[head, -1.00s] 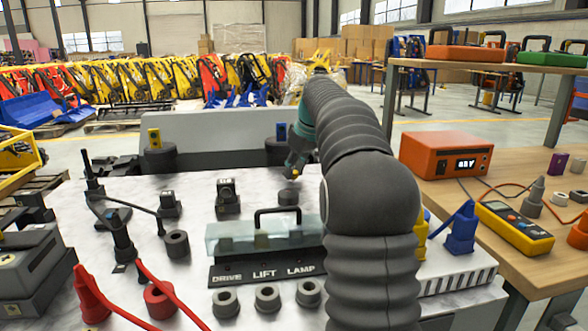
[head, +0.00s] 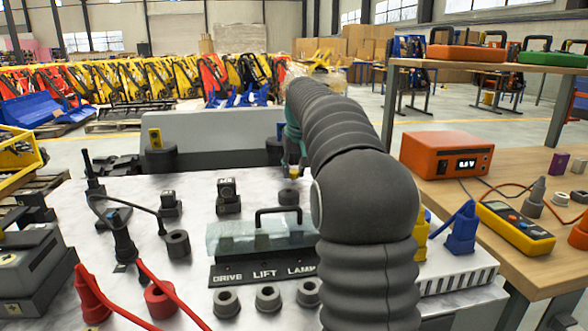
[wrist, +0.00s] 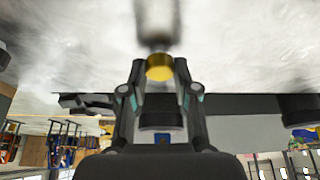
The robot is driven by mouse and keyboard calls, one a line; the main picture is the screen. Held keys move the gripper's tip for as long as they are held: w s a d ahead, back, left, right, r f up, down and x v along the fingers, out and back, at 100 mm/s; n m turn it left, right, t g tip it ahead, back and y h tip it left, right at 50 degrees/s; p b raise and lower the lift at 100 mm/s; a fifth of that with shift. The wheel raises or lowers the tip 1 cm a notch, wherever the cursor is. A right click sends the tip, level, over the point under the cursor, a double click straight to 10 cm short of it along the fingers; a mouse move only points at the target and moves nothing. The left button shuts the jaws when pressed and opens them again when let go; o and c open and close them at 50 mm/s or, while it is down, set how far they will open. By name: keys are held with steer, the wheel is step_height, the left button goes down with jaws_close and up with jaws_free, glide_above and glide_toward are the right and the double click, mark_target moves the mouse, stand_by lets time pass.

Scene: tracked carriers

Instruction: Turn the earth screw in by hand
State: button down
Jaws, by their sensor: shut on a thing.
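The brass-coloured earth screw (wrist: 159,67) sits between the fingertips of my gripper (wrist: 160,73) in the wrist view. In the head view the screw (head: 294,173) shows as a small yellow spot under my gripper (head: 294,165). My gripper is shut on it and points down. A dark grey round boss (head: 289,197) stands on the marble top just below the screw. In the wrist view a blurred pale grey cylinder (wrist: 155,20) lies straight beyond the screw. I cannot tell whether the screw touches the boss. My arm hides the area to the right.
A clear cover with a black handle (head: 278,212) stands in front of the boss, over the DRIVE, LIFT, LAMP panel. A dark block (head: 228,197) stands to the left. The marble top (head: 195,245) is bare between fittings. An orange meter (head: 446,157) stands right.

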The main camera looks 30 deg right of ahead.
steer(key=m, duration=0.2)
steer(key=m+h, duration=0.1)
steer(key=m, duration=0.1)
steer(key=m+g+h, duration=0.1)
steer(key=m, duration=0.1)
steer(key=shift+w+a, duration=0.15)
steer(key=shift+a, duration=0.1)
steer(key=m+g, duration=0.1)
steer(key=m, duration=0.1)
steer(key=m+h, duration=0.1)
steer(key=m, duration=0.2)
steer(key=shift+w+g, duration=0.1)
steer(key=shift+g, duration=0.3)
steer(key=shift+m, duration=0.4)
steer(key=c, duration=0.9)
jaws_free()
steer(key=shift+o, duration=0.2)
steer(key=w+v, duration=0.1)
steer(key=v, duration=0.6)
steer(key=shift+s+a+r, duration=0.2)
steer(key=shift+s+r, duration=0.05)
steer(key=shift+s, duration=0.2)
